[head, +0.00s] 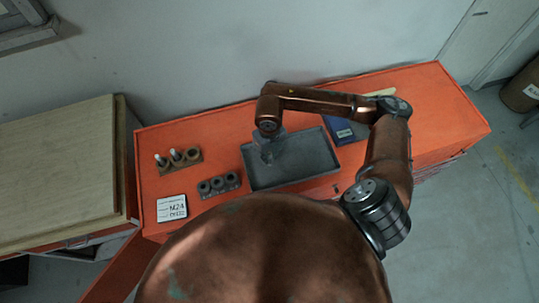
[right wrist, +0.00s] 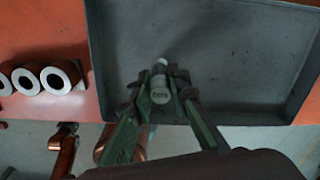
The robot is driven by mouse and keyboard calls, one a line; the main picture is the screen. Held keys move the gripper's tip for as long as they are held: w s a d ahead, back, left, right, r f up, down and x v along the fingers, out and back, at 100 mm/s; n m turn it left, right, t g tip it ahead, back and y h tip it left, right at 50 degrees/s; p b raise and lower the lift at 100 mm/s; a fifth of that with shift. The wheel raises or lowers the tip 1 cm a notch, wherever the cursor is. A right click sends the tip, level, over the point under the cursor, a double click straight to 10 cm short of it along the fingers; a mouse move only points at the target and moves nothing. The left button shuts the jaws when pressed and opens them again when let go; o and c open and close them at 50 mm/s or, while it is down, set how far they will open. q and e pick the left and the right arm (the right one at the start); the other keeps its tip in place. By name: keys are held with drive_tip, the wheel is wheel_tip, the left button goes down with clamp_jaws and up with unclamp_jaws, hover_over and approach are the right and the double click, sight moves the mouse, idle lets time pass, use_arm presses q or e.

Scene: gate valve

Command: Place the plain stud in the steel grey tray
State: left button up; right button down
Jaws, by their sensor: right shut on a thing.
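The steel grey tray (head: 315,162) lies on the orange bench in the head view, and its floor (right wrist: 235,45) fills much of the right wrist view. My right gripper (head: 268,153) is over the left part of the tray. In the right wrist view the right gripper (right wrist: 160,90) is shut on a pale grey stud (right wrist: 160,82), with a small dark marking on its near end. The stud shows over the tray's near part; whether it touches the tray floor I cannot tell. My left gripper is not in view.
A wooden rack (head: 191,163) with two upright studs and an open hole stands left of the tray. A dark holder with three rings (head: 218,184) and a white M24 card (head: 171,208) are nearby. A blue box (head: 343,130) sits behind the tray's right side.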

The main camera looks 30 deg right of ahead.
drive_tip(key=shift+f, duration=0.5)
drive_tip(key=shift+f, duration=0.1)
drive_tip(key=shift+f, duration=0.15)
drive_tip(key=c, duration=1.8)
unclamp_jaws()
drive_tip(key=shift+c, duration=0.2)
drive_tip(key=shift+r, duration=0.4)
wheel_tip(320, 180, up, 10)
drive_tip(key=b, duration=0.2)
drive_tip(key=shift+w+r+b, duration=0.1)
drive_tip(key=shift+r+b, duration=0.15)
drive_tip(key=shift+b, duration=0.05)
drive_tip(key=shift+r, duration=0.6)
